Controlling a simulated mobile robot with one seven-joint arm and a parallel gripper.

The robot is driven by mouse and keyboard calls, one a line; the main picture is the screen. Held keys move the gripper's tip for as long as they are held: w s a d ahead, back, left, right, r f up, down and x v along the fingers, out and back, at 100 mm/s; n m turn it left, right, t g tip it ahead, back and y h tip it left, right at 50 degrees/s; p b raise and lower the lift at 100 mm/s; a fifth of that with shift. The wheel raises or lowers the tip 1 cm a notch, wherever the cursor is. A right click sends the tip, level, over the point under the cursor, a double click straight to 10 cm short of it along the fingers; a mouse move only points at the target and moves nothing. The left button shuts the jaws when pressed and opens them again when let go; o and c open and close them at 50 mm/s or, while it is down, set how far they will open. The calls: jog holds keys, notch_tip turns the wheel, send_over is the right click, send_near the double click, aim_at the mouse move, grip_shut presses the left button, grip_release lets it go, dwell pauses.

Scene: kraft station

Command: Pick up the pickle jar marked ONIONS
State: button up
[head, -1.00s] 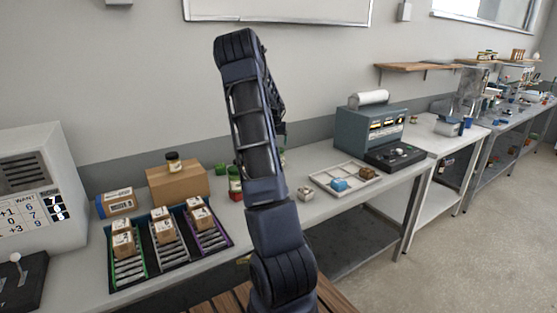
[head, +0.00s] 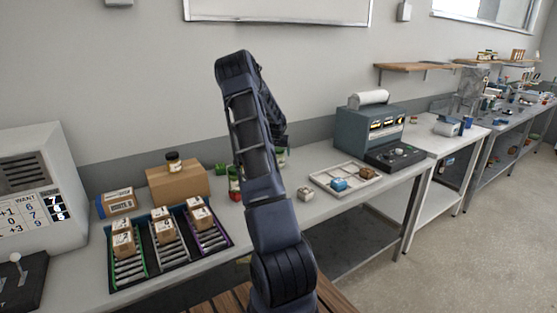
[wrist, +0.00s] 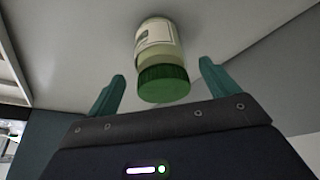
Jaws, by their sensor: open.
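In the wrist view a jar (wrist: 156,50) with a green lid, pale contents and a light label stands between and beyond my fingertips. I cannot read its label. My gripper (wrist: 162,70) is open, with one teal finger on each side of the lid and a visible gap to both. In the head view my arm hides the gripper. No ONIONS marking can be read.
A cardboard box (head: 178,185) with a small dark-lidded jar (head: 173,161) on top stands at the left. A sorting rack (head: 168,259) with small boxes is in front. A white tray (head: 345,179) and a grey machine (head: 373,125) stand to the right.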

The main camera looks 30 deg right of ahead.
jog(key=x, duration=0.4)
jog(key=shift+a+f, duration=0.1)
jog(key=shift+a, duration=0.05)
jog(key=c, duration=1.4)
